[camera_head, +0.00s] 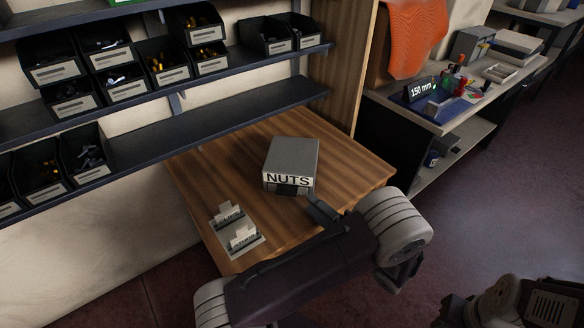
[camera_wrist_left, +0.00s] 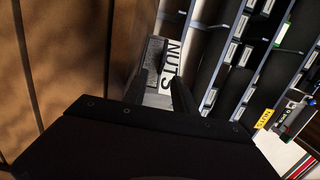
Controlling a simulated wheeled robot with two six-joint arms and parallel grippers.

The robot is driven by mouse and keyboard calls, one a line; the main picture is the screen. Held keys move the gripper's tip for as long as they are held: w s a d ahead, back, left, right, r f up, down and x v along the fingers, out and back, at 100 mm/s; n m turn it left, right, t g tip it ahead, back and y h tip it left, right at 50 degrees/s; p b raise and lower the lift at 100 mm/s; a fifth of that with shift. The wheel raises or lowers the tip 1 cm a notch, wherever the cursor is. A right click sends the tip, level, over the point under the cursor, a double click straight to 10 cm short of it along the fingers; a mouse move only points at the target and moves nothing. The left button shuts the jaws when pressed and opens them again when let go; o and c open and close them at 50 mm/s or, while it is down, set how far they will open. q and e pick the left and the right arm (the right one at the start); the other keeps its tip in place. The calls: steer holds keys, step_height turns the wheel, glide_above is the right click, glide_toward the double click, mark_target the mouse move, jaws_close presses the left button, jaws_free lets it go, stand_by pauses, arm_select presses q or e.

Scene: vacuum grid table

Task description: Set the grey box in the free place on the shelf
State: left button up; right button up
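The grey box (camera_head: 293,154) with a NUTS label stands on the wooden table, label side toward me. In the left wrist view the box (camera_wrist_left: 154,59) shows just beyond the fingertips, its label turned sideways. My left gripper (camera_head: 318,210) is at the box's near right corner in the head view. Its fingers (camera_wrist_left: 158,92) stand apart with nothing held between them; whether they touch the box I cannot tell. The lower shelf (camera_head: 200,128) has a long bare stretch right of its dark bins. My right gripper is out of view.
Dark bins (camera_head: 125,75) with small parts fill much of the upper shelf. A wooden panel rises behind the table's right side. A side bench (camera_head: 455,115) holds tools and a 150 mm display.

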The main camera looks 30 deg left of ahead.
arm_select(q)
steer(key=b+x, duration=0.1)
steer(key=x, duration=0.4)
steer(key=shift+a+b, duration=0.15)
steer(key=shift+b, duration=0.25)
steer(key=shift+r, duration=0.1)
jaws_close()
stand_by(0.9)
